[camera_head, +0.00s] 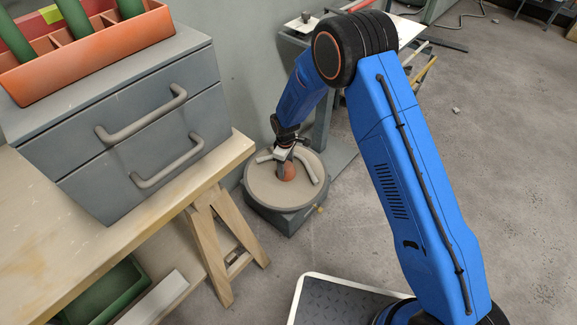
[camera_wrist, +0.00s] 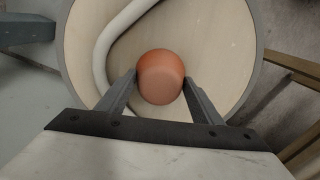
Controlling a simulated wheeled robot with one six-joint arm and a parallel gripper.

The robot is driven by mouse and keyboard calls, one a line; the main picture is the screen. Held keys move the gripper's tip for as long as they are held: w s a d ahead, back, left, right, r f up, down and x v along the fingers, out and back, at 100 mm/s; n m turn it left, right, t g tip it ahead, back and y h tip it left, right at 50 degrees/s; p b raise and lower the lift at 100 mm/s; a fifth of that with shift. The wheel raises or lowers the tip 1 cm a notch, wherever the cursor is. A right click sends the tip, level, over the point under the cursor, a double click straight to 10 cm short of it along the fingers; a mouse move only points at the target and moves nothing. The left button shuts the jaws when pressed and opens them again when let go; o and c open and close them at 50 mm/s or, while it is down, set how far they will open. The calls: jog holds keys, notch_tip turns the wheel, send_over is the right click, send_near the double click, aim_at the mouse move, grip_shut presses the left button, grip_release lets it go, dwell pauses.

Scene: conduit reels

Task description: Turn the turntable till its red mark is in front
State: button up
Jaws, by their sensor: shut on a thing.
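The turntable (camera_head: 262,195) is a round, pale disc on a dark grey square base, standing low past the end of the workbench. A rounded orange-red knob (camera_head: 288,173) stands up near the middle of its top. My gripper (camera_head: 283,160) reaches down from above with its fingers on the knob. In the wrist view the knob (camera_wrist: 160,78) sits between my two fingertips (camera_wrist: 160,84), which touch it on both sides. A bent pale grey pipe (camera_wrist: 101,55) lies on the disc beside the knob. I see no separate red mark on the visible part of the disc.
A wooden workbench (camera_head: 120,235) with a grey drawer unit (camera_head: 150,110) and an orange divided tray (camera_head: 95,50) stands at the left. A wooden trestle leg (camera_head: 212,255) is close to the turntable. Floor to the right is mostly open.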

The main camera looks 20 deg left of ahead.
jog(key=shift+m, duration=10.8)
jog(key=o, duration=1.5)
